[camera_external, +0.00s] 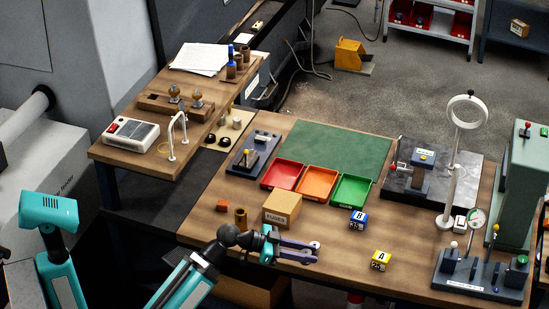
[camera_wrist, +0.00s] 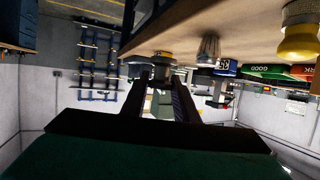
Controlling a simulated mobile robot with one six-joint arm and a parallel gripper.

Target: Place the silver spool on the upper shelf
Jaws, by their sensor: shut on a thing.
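My gripper (camera_external: 318,252) is low over the front of the wooden bench, in front of the cardboard box, its fingers pointing right. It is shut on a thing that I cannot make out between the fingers. In the wrist view the fingers (camera_wrist: 163,80) run forward with a visible gap, and the picture is upside down. A silver, tapered piece (camera_wrist: 208,49) stands on the bench there, beside the fingertips; it may be the spool, but I cannot confirm this. I cannot tell which shelf is the upper shelf; a grey rack with red bins (camera_external: 473,22) stands at the back.
Red, orange and green trays lie beyond. A ring stand (camera_external: 448,180) rises on the right.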

